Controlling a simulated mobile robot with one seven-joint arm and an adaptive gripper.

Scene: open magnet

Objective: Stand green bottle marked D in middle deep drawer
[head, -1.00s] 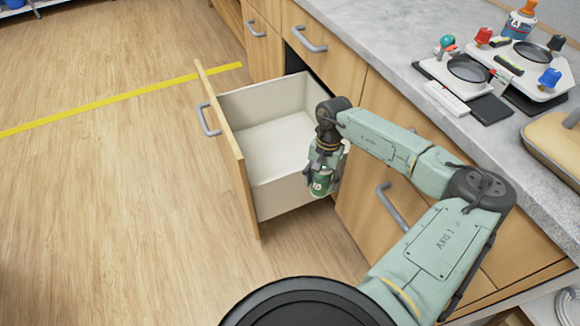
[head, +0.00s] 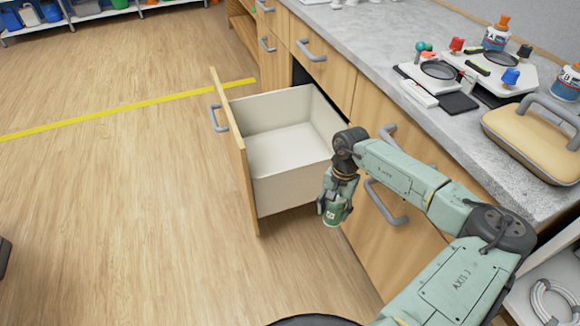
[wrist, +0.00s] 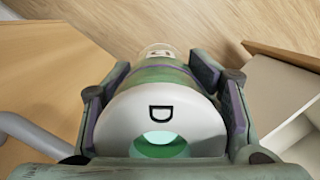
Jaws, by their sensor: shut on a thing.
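The green bottle marked D (head: 332,216) is held in my gripper (head: 334,203), which is shut on it. In the wrist view the bottle's white top (wrist: 165,118) shows a black D and a round opening, with a finger of my gripper (wrist: 160,100) on each side. The open deep drawer (head: 300,185) is pulled out of the cabinet and its visible floor is empty. My gripper and the bottle are outside the drawer, beside its near right wall, over the wooden floor.
Cabinet fronts with grey handles (head: 383,203) are close to the right of my gripper. The grey counter (head: 440,130) above holds small scales, bottles and a tan case (head: 530,138). Open wooden floor (head: 110,210) lies left of the drawer.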

